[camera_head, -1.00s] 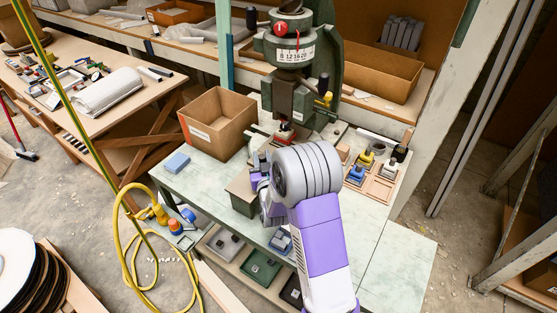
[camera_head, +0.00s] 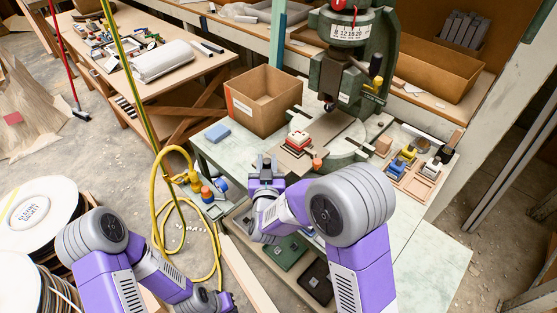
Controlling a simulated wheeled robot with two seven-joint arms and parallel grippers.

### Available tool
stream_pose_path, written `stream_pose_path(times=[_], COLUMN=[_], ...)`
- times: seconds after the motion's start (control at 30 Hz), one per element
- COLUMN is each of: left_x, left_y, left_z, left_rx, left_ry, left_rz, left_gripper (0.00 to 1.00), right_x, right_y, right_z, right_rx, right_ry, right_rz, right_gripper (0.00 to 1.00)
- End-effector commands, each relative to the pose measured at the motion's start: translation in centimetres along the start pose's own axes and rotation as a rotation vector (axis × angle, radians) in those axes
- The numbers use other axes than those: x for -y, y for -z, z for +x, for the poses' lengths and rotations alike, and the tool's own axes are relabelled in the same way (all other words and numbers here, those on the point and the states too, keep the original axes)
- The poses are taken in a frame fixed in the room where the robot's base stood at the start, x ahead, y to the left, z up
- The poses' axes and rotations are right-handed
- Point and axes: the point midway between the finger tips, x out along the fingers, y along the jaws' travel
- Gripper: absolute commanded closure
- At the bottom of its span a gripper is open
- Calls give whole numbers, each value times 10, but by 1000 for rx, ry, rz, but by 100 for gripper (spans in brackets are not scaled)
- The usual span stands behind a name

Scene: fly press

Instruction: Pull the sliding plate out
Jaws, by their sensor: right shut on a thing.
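The fly press (camera_head: 350,55) is a green machine on the pale bench. The sliding plate (camera_head: 284,152) is a flat grey-brown piece in front of its round base. A red and white block (camera_head: 297,139) sits on the plate, to the front left of the press ram (camera_head: 328,101). My right gripper (camera_head: 264,164) is at the plate's near left end, by the bench's front edge, and is shut on it. The exact contact is small and partly hidden. My left arm shows at the bottom left; its gripper (camera_head: 226,301) is low near the frame edge, its jaws unclear.
A cardboard box (camera_head: 265,100) and a blue block (camera_head: 217,133) stand left of the press. A wooden tray (camera_head: 412,171) with several small coloured pieces lies at right. An orange-topped piece (camera_head: 317,163) is near the plate. A yellow hose (camera_head: 157,215) hangs at the front left.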

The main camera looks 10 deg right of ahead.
Motion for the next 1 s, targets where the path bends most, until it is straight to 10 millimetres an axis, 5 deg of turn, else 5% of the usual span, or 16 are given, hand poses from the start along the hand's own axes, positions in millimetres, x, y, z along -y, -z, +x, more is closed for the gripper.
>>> stream_pose_path(times=[0.27,0.3,0.4,0.77,1.0], left_x=[0,0,0,0,-2], left_y=[0,0,0,0,0], left_z=[0,0,0,-1,-4], left_rx=[0,0,0,0,0], left_ry=[0,0,0,0,0], left_rz=[0,0,0,0,0], left_gripper=[100,100,100,100,100], right_x=[0,0,0,0,1], right_y=[2,2,2,1,2], right_z=[0,0,0,-4,-41], right_rx=[-4,-5,-4,-1,-1], right_ry=[0,0,1,1,4], right_rz=[2,2,2,2,1], right_gripper=[100,65,49,48,48])
